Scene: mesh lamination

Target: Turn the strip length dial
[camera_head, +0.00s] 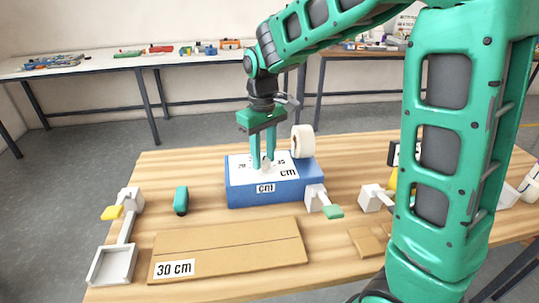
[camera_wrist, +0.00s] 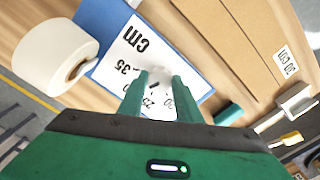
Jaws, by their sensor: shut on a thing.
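The blue dispenser box (camera_head: 270,195) stands on the wooden table with a white printed top sheet (camera_head: 238,174) marked "cm" and with numbers. The strip length dial (camera_head: 265,163) is a small pale knob on that sheet. My gripper (camera_head: 262,160) points straight down from above, shut on the dial with a finger at each side. In the wrist view the pale dial (camera_wrist: 158,76) shows between the two green fingertips (camera_wrist: 160,84). Numbers such as 35 and 25 are printed around it. The fingers hide part of the dial, and I cannot tell its exact setting.
A white tape roll (camera_head: 302,141) stands at the box's back right. A green-tabbed lever (camera_head: 333,211) is at its right front. Left are a teal tool (camera_head: 181,200) and a white tray (camera_head: 112,265). A cardboard piece marked "30 cm" (camera_head: 230,250) lies in front.

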